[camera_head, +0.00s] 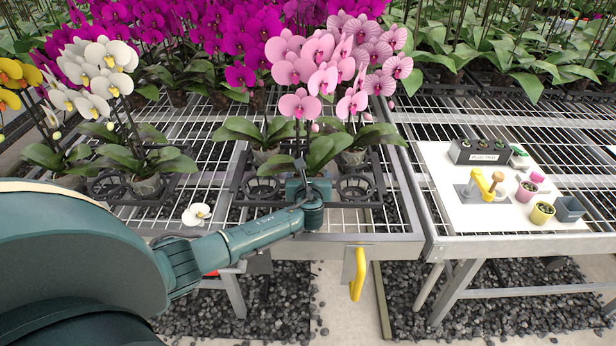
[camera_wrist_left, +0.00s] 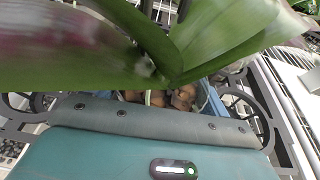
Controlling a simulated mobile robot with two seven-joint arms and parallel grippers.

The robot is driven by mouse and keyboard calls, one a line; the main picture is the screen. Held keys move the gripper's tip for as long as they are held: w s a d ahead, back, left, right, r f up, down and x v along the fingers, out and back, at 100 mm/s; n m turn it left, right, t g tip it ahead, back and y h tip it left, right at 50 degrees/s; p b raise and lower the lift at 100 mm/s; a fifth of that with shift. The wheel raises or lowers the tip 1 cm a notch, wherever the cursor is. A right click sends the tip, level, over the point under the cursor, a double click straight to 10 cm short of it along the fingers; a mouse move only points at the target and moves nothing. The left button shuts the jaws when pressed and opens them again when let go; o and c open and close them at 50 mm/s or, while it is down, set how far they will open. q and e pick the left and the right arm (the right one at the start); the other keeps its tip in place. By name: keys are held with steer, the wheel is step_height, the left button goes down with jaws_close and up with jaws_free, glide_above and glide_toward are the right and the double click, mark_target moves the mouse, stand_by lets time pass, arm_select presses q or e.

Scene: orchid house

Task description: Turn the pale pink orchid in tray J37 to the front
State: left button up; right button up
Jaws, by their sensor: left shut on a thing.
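The pale pink orchid (camera_head: 300,72) stands in the black tray (camera_head: 262,190) on the middle bench, its blooms above broad green leaves. My left gripper (camera_head: 304,184) is at the front of the tray, low among the leaves, and hides the pot from the head camera. In the left wrist view, leaves (camera_wrist_left: 215,40) cross the top, and brown bark (camera_wrist_left: 183,97) shows in the pot just beyond the grey jaw edge. The gripper is shut on this pot. I cannot read a tray label or tell exactly which blooms belong to this plant. My right gripper is not in view.
Striped pink orchids (camera_head: 380,55) stand close behind on the right. A white orchid (camera_head: 105,70) is on the left. A fallen white bloom (camera_head: 196,213) lies near the bench front. A yellow handle (camera_head: 357,275) hangs below. A white board (camera_head: 470,205) holds small pots and tools.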

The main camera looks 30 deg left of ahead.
arm_select(q)
steer(key=shift+r, duration=0.1)
steer(key=shift+c, duration=0.5)
steer(key=shift+r+p, duration=0.15)
steer(key=shift+p, duration=0.2)
